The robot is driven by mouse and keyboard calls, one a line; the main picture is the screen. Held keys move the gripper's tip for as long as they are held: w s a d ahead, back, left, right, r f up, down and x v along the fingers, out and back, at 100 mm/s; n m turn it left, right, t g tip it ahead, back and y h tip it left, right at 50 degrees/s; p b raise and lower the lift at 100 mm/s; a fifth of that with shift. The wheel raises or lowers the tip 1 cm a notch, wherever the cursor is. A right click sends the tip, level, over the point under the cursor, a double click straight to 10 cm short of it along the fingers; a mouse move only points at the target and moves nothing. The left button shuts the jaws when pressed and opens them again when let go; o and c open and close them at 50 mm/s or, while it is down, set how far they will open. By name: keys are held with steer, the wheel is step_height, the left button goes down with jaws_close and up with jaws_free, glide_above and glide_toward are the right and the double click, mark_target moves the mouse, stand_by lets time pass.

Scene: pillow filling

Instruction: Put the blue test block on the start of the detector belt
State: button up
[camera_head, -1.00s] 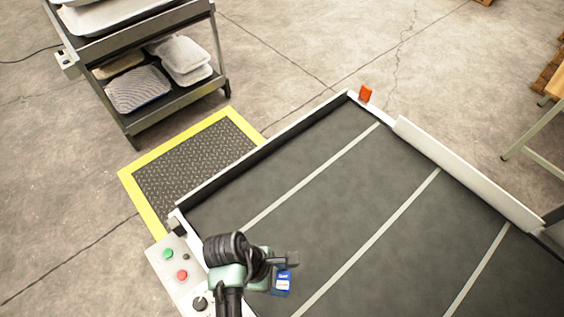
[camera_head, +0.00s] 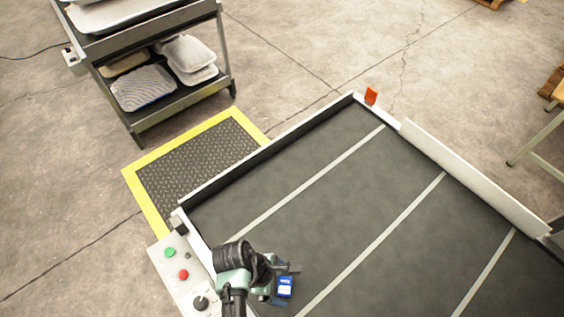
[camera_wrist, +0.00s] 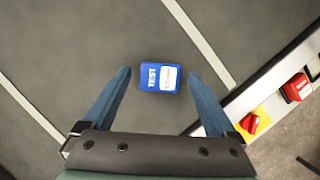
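The blue test block (camera_head: 285,287) lies on the dark detector belt (camera_head: 330,200), near the belt's edge by the control panel. In the wrist view the block (camera_wrist: 150,76) shows a white label and the word TEST, and it lies flat between two white belt lines. My gripper (camera_wrist: 161,72) is open, with its blue fingers on either side of the block and slightly short of it, and no finger touches it. In the head view my gripper (camera_head: 287,284) is over the near end of the belt, partly hidden by my wrist.
A control panel (camera_head: 187,277) with green and red buttons and a black knob stands left of the belt. A yellow-edged mat (camera_head: 195,165) and a shelf cart (camera_head: 165,85) with pillows stand beyond. A low white guard (camera_head: 460,175) lines the right side. Much of the belt is clear.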

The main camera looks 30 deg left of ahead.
steer(key=shift+r, duration=0.1)
